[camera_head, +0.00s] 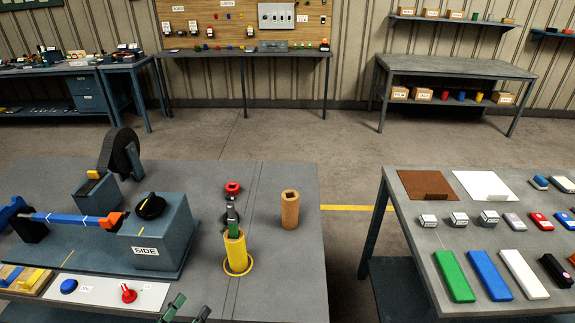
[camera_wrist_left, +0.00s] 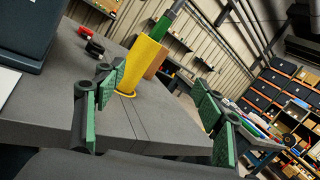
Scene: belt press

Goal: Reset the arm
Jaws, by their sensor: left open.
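My left gripper (camera_head: 187,308) shows at the bottom edge of the head view, with its green-padded fingers apart. In the left wrist view the same gripper (camera_wrist_left: 155,110) is open and nothing is between its pads. The yellow holder (camera_head: 236,254) with a green-handled tool (camera_head: 233,222) upright in it stands beyond the gripper, apart from it. In the left wrist view the yellow holder (camera_wrist_left: 143,66) is ahead, between the fingers in the picture. A blue bar with an orange end (camera_head: 75,220) lies level beside the grey box marked SIDE (camera_head: 158,236). My right gripper is not seen.
A brown cylinder (camera_head: 290,209) and a red ring-like part (camera_head: 233,188) stand near the yellow holder. A gap separates this table from the right table (camera_head: 420,230).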

